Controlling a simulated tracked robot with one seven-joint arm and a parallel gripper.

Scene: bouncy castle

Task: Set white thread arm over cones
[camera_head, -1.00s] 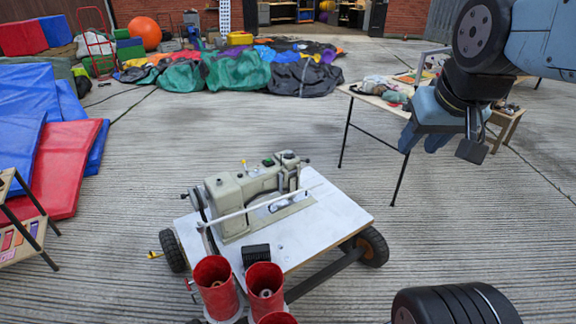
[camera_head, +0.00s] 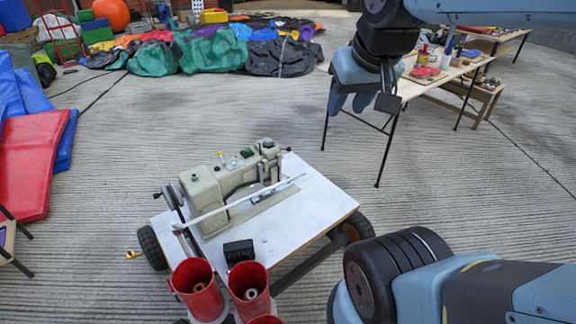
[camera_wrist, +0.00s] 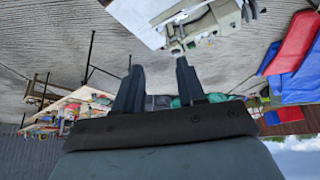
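The white thread arm (camera_head: 240,202) is a thin white rod that lies slanting along the front of the beige sewing machine (camera_head: 208,188). The machine stands on a white cart top (camera_head: 285,225). Red cylinders (camera_head: 197,287) (camera_head: 250,290) stand at the cart's near edge, with pale cones seen inside two of them. A third red one is cut off by the frame's bottom edge. My gripper (camera_head: 362,103) is open and empty, up and to the right of the machine, well apart from it. In the wrist view its fingers (camera_wrist: 158,84) are spread, and the machine (camera_wrist: 212,18) shows beyond them at the top.
A folding table (camera_head: 420,78) with small items stands behind my gripper. Red and blue mats (camera_head: 32,160) lie at the left. Deflated coloured fabric (camera_head: 215,52) spreads at the back. The cart's wheels (camera_head: 152,247) (camera_head: 352,228) stick out.

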